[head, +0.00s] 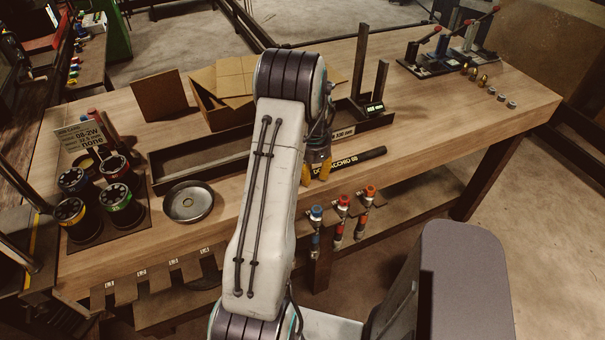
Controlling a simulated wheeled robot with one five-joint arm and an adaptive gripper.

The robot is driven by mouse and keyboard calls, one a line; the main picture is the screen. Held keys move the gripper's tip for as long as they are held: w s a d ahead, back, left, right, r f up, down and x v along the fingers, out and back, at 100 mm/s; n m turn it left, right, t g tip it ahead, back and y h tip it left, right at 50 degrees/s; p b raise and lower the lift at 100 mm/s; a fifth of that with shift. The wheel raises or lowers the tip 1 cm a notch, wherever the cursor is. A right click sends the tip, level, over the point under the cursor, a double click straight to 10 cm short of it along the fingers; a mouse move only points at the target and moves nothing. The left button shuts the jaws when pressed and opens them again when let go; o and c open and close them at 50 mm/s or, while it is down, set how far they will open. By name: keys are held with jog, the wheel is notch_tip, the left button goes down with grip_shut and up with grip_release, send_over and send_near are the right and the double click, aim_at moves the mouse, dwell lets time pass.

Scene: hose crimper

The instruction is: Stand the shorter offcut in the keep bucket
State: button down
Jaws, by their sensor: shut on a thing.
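My gripper (317,171) is at the middle of the bench, below the end of my arm, with yellow fingertips pointing down. It is shut at the left part of a black hose piece (358,159) with pale lettering, which sticks out to the right of the fingers. The grip itself is partly hidden by my arm, and I cannot tell whether the piece touches the bench. I cannot make out a second offcut to compare lengths, nor a clearly marked keep bucket.
A long dark tray (168,186) with upright posts (360,62) lies behind my gripper. A round metal dish (188,202), several dark cylinders (121,206) and cardboard boxes (207,105) stand left. Lever tools (428,60) stand far right. Bare bench (440,115) shows right.

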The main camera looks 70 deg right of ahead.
jog(key=shift+s+f, duration=0.1)
dwell(0.3)
jog(key=c, duration=0.9)
grip_release()
